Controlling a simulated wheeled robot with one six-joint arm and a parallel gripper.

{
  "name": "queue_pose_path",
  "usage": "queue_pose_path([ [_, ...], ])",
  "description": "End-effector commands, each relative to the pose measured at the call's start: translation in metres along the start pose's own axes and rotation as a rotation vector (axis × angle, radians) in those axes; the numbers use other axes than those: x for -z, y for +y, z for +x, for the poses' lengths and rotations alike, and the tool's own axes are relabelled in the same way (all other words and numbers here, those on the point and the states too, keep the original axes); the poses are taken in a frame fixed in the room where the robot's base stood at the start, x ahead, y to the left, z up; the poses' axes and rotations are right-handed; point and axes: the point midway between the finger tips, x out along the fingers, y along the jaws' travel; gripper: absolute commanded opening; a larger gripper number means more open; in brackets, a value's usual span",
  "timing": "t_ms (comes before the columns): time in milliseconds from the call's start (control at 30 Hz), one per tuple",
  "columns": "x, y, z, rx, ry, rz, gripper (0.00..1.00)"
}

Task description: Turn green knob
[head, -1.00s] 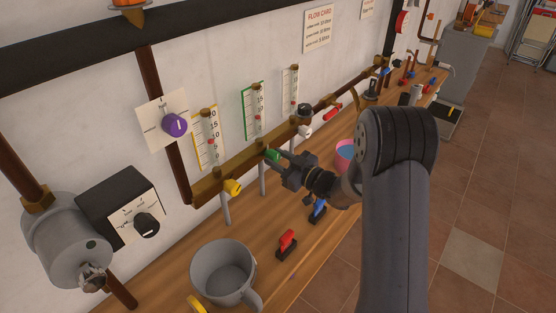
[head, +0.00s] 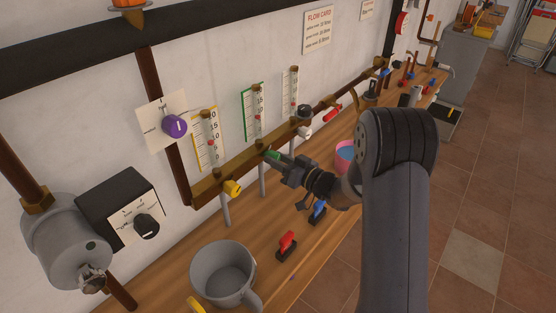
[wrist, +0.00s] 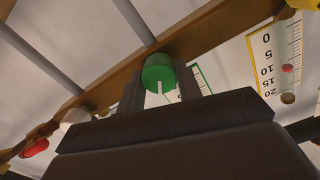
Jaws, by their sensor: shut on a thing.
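The green knob (head: 272,154) sits on the brass manifold bar (head: 240,172), below the green-framed flow gauge (head: 253,112). In the wrist view the green knob (wrist: 158,73) is between the two dark fingers, with a pale mark on its face. My gripper (head: 281,160) reaches the knob from the right and is shut on it. The fingers hide part of the knob in the head view.
A yellow knob (head: 232,187) is left of the green one and a white knob (head: 304,131) right of it.

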Motion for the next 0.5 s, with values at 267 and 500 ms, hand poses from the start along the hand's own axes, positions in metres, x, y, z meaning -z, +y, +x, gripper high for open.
queue_pose_path([
  [267, 0.0002, 0.0001, 0.0, 0.0, 0.0, -0.001, 0.11],
  [500, 0.0001, 0.0001, 0.0, 0.0, 0.0, -0.001, 0.52],
])
